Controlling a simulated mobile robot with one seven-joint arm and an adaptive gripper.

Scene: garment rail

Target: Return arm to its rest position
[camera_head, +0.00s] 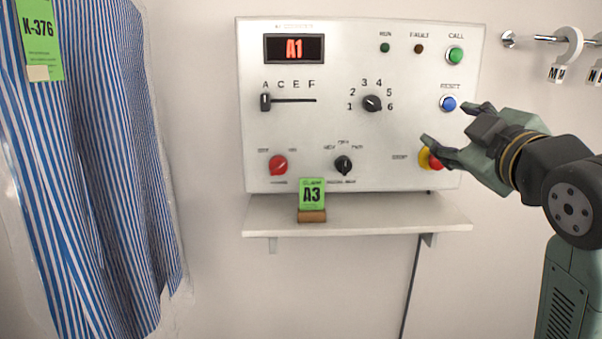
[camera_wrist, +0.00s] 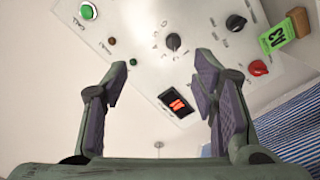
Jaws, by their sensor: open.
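My gripper (camera_head: 445,130) is open and empty in front of the right side of the control panel (camera_head: 330,60), with its fingers pointing left. One finger appears near the blue reset button (camera_head: 447,103) and the other overlaps the red and yellow stop button (camera_head: 431,160); I cannot tell whether either touches. My arm reaches in from the right edge. In the wrist view, the spread fingers of my gripper (camera_wrist: 158,95) frame the panel, with nothing between them. The panel's display (camera_head: 294,48) reads A1 in red.
A shelf (camera_head: 400,215) below the panel holds a green A3 tag (camera_head: 312,195) in a wooden stand. A blue striped garment (camera_head: 110,150) in clear cover, with green tag K-376 (camera_head: 40,38), hangs at the left. A rail (camera_head: 530,38) with white marked hooks is at upper right.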

